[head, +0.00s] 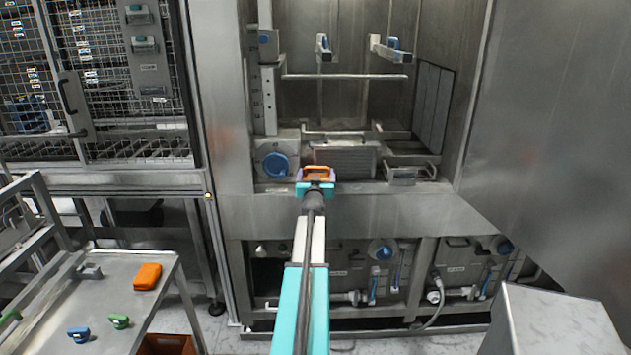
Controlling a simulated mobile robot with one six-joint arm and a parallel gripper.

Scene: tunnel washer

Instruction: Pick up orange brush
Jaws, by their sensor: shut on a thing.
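My gripper (316,181) is at the end of my arm, stretched forward to the opening of the steel washer chamber. It is shut on a small orange thing, which looks like the orange brush (317,170). The brush shows between and beyond the fingers, in front of a grey ribbed block inside the chamber. Its lower part is hidden by the gripper. I cannot tell whether the brush touches the chamber's ledge.
A steel cart (115,300) at lower left bears an orange block (148,276), a green brush (119,321), a blue brush (78,335) and a grey piece (90,271). A horizontal bar (345,77) crosses the chamber above my gripper. A large steel panel (560,150) stands at right.

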